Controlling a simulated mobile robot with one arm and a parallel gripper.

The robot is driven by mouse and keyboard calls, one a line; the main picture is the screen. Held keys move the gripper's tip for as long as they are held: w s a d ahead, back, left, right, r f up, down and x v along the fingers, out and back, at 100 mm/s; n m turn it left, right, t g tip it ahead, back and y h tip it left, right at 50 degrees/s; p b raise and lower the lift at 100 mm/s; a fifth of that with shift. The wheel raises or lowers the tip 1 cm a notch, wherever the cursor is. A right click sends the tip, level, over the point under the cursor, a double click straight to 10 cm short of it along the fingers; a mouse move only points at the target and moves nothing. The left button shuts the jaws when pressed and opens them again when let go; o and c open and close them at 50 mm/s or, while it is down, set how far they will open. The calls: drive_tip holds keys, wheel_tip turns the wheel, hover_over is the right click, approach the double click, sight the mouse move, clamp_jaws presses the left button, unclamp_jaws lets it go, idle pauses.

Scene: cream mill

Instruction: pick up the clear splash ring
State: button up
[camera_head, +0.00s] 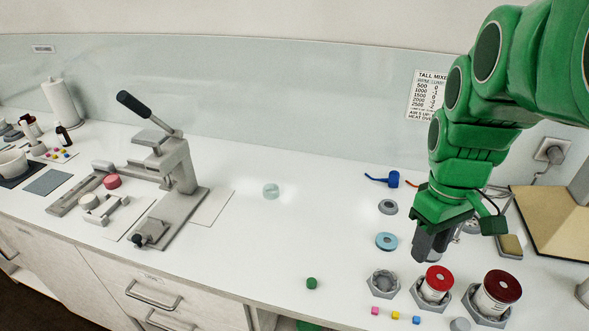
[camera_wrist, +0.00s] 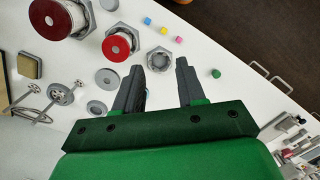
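A light-blue ring (camera_head: 386,241), a grey ring (camera_head: 387,206) and a blue item (camera_head: 392,179) lie nearer my gripper. Red-topped jars (camera_head: 437,283) (camera_head: 497,292) stand at the front right.

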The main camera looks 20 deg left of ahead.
drive_tip(key=w+a+n, duration=0.7)
drive_tip(key=w, duration=0.5)
drive_tip(key=n+t, duration=0.1)
drive_tip(key=n, duration=1.8)
approach(277, 188)
drive_tip(key=shift+s+d, duration=0.75)
drive_tip(key=shift+s, duration=0.3)
drive_tip(key=shift+s+a+f, duration=0.1)
drive_tip(key=shift+f, duration=1.9)
drive_tip(key=shift+s+a+f, duration=0.1)
drive_tip(key=shift+f, duration=1.95)
clamp_jaws()
